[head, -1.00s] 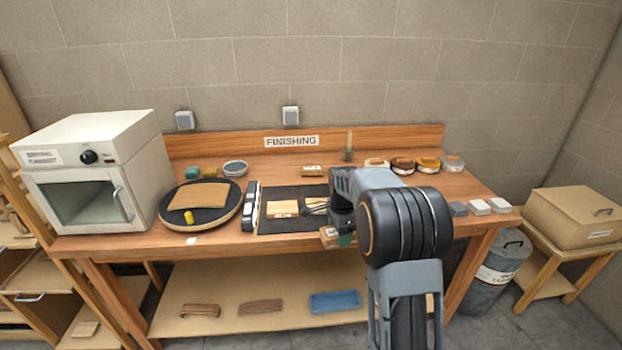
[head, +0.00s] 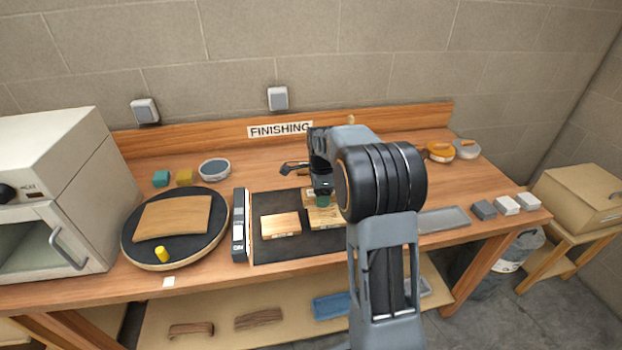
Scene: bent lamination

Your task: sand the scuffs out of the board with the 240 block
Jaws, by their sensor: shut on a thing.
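A curved tan board (head: 173,217) lies on a round black turntable (head: 131,247) at the left of the bench, with a small yellow piece (head: 161,254) at its front edge. My gripper (head: 322,192) is over the right part of a black mat (head: 290,246), shut on a small green block (head: 322,201). A light wood piece (head: 326,218) is right below the green block; I cannot tell whether they touch. A second light wood piece (head: 281,225) lies on the mat to the left. No grit number is readable, and scuffs are too small to make out.
Several grey and white blocks (head: 507,205) sit at the right, beside a grey tray (head: 443,219). A white oven (head: 60,200) stands at the left.

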